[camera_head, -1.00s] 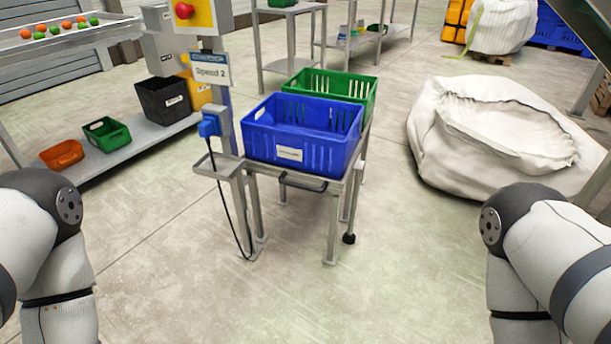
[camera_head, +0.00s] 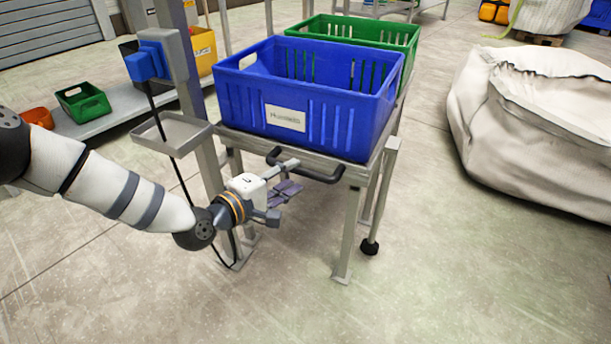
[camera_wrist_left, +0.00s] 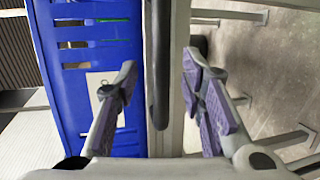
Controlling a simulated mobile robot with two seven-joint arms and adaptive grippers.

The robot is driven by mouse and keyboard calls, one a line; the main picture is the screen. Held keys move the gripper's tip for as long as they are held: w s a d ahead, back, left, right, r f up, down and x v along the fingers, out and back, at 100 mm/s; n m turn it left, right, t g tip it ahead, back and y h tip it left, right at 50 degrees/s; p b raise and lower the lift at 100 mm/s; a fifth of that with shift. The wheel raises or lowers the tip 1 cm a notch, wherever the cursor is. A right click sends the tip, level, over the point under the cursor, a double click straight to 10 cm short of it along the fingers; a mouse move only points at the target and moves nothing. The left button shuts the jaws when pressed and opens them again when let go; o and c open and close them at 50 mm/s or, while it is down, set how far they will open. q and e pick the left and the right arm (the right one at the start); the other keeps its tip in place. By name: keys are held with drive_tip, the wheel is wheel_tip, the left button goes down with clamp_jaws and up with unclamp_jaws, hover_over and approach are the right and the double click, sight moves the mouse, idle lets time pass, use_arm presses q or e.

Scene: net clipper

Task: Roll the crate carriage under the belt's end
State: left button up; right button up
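The crate carriage is a grey metal frame (camera_head: 351,225) on legs, with a dark bar handle (camera_head: 317,177) on its near side. A blue crate (camera_head: 345,132) with a white label stands on its near end and a green crate (camera_head: 375,33) behind it. My left gripper (camera_head: 288,180) is open beside the left end of the handle. In the left wrist view, its spread purple-padded fingers (camera_wrist_left: 156,84) lie on either side of the handle (camera_wrist_left: 160,55); I cannot tell whether they touch it. My right gripper is out of view. I cannot identify the belt's end.
A post with a blue plug box (camera_head: 148,60), a grey tray (camera_head: 172,132) and a hanging black cable stands left of the carriage. A large white sack (camera_head: 535,130) lies to the right. The floor in front is clear.

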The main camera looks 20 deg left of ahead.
sight(299, 172)
use_arm(q)
drive_tip(key=b+x, duration=0.1)
drive_tip(key=x, duration=0.3)
drive_tip(key=shift+w+d, duration=0.1)
drive_tip(key=shift+w, duration=0.1)
clamp_jaws()
drive_tip(key=shift+d, duration=0.1)
